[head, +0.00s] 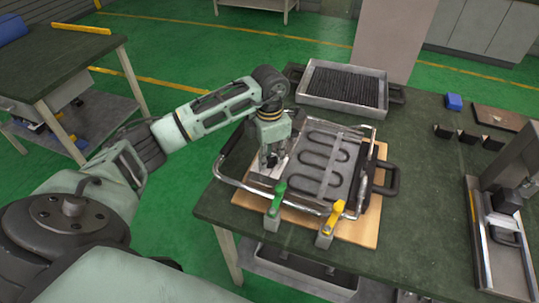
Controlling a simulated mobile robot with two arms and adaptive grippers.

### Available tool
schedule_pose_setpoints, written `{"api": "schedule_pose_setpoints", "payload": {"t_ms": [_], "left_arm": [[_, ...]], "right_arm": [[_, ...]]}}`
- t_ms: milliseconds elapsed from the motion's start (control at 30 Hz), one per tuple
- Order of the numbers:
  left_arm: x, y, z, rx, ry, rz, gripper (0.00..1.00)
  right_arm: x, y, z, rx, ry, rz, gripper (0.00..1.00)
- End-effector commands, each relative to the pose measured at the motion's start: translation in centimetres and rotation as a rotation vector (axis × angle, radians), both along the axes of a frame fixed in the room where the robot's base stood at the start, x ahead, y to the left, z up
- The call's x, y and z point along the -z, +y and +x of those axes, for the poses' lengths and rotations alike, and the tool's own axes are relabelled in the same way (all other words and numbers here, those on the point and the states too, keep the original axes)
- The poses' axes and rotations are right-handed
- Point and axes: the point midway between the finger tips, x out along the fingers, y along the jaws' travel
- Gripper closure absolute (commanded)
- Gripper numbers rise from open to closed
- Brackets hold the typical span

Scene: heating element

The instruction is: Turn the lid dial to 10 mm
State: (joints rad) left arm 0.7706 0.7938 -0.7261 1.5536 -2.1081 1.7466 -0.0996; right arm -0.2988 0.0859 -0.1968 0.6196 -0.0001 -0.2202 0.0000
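The heating appliance (324,165) lies on a wooden board (367,230) on the green-topped table, with a dark serpentine element and a metal tube frame. My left gripper (269,162) points down at a light metal plate (264,178) on the appliance's left side. Its fingers are dark and small here, and I cannot tell whether they are open or shut, or touching anything. No dial or mm marking can be made out; the gripper may hide it. A green-handled clamp (276,203) and a yellow-handled clamp (332,219) stand at the front edge. My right gripper is not in view.
A metal tray with a dark ribbed surface (345,87) stands behind the appliance. A blue block (454,102), several small dark blocks and a brown board (497,116) lie at the back right. A metal fixture (497,245) stands at the right. Bare tabletop (428,190) lies between.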

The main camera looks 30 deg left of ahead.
Motion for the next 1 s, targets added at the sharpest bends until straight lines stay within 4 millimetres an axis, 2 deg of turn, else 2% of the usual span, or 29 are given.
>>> {"api": "schedule_pose_setpoints", "payload": {"t_ms": [367, 1000], "left_arm": [[-0.2, 0.2, 0.2, -0.003, -0.007, 0.002, 1.00], [-0.3, 0.2, 0.3, -0.004, -0.011, 0.002, 1.00]], "right_arm": [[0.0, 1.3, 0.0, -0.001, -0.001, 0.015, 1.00], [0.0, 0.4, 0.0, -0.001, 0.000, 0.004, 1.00]]}}
